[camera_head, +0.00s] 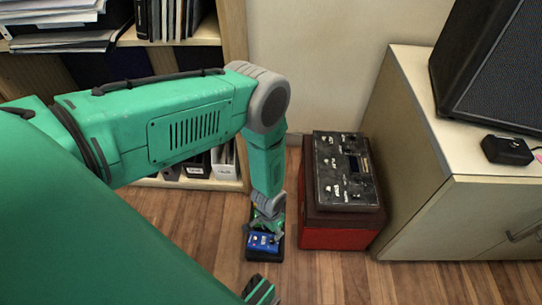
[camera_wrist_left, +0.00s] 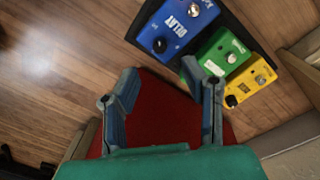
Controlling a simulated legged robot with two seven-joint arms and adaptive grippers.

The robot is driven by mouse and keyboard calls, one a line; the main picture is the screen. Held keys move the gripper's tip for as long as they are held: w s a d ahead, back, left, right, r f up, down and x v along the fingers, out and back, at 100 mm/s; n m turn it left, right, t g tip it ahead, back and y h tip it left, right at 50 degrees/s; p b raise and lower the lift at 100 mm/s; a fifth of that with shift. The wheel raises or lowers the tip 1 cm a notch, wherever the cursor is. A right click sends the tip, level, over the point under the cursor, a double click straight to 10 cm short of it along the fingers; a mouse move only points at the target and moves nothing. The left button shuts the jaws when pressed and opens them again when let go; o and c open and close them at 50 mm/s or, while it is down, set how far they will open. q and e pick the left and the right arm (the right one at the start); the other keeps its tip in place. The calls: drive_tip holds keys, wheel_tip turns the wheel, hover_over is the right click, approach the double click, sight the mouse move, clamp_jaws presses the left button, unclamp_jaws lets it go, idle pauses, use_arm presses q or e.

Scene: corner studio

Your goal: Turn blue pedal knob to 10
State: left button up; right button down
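The blue pedal (camera_head: 262,242) lies on a black board on the floor in the head view. The knob's setting is too small to read. My left gripper (camera_head: 266,222) is low over the pedals and partly hides them. In the wrist view my left gripper (camera_wrist_left: 160,76) has its fingers spread with nothing between them, below the blue pedal in the picture.
A green pedal (camera_wrist_left: 222,52) and a yellow pedal (camera_wrist_left: 250,82) sit beside the blue one on the black board (camera_head: 251,256). A red box (camera_head: 334,239) with a black control unit (camera_head: 345,170) stands to the right, near a cabinet (camera_head: 400,150). Wooden floor lies clear in front.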

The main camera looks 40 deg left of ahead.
use_arm(q)
drive_tip(key=shift+a+r, duration=0.1)
drive_tip(key=shift+r, duration=1.8)
drive_tip(key=shift+s, duration=0.1)
